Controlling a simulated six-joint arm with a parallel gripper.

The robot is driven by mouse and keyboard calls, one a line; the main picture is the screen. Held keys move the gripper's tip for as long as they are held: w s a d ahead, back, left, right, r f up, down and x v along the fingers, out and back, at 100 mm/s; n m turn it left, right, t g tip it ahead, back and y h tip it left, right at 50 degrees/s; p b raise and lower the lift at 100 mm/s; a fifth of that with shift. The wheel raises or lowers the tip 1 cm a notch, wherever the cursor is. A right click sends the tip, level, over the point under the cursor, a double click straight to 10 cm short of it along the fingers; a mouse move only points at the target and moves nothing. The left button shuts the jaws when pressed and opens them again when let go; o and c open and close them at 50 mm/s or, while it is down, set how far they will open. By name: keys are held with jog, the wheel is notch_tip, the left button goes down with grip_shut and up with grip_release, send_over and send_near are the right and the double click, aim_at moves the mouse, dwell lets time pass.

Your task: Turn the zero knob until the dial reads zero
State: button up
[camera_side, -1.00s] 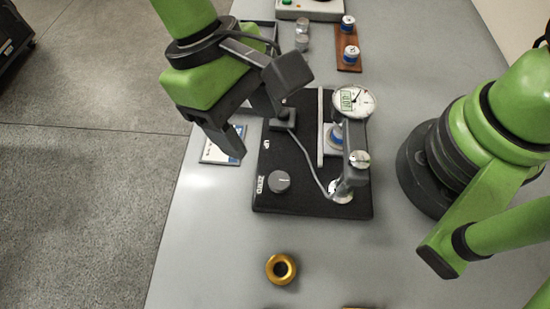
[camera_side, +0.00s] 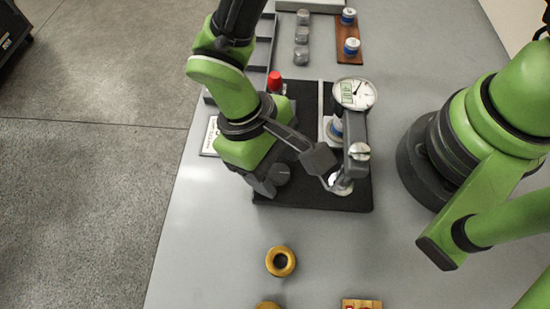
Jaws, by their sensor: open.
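The grey zero knob (camera_side: 281,172) sits on the front left of the plate, partly covered by my gripper. My gripper (camera_side: 271,183) is open and low over the knob. One dark finger shows on the knob's near left side. The other finger is hidden, so I cannot tell whether the jaws touch the knob.
A stand with an arm (camera_side: 355,160) rises on the plate's right, close to my wrist camera. A red-topped item (camera_side: 274,83) is behind. A gold ring (camera_side: 280,261) lies in front on open table.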

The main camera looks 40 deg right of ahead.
jog(key=c, duration=0.9)
jog(key=shift+m, duration=0.3)
jog(key=m+y, duration=0.1)
jog(key=m, duration=0.3)
jog(key=m+y, duration=0.1)
jog(key=m, duration=0.1)
jog(key=shift+d+y, duration=0.3)
jog(key=m+y, duration=0.1)
jog(key=m, duration=0.2)
jog(key=shift+d+m, duration=0.1)
jog(key=shift+m, duration=0.2)
jog(key=shift+s+m+t+y, duration=0.1)
jog(key=shift+m+t+y, duration=0.6)
jog(key=shift+m, duration=1.1)
jog(key=o, duration=0.9)
